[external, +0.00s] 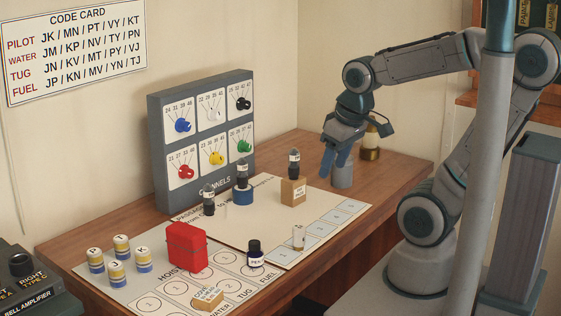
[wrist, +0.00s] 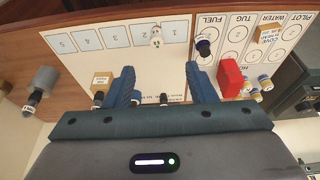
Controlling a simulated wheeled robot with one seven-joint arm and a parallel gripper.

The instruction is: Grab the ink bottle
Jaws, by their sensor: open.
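The ink bottle appears to be the small dark bottle (external: 255,254) with a white label, upright near the front of the board. The label is too small to read surely. It also shows in the wrist view (wrist: 204,45), beyond and right of the fingers. My gripper (external: 335,162) hangs over the right rear of the table, well apart from the bottle. Its blue fingers are spread with nothing between them, as the wrist view also shows (wrist: 160,82).
Several dark-topped pegs stand behind, one on a wooden block (external: 293,191). A grey cylinder (external: 343,177) is near my gripper. An upright switch panel (external: 156,150) stands at the back.

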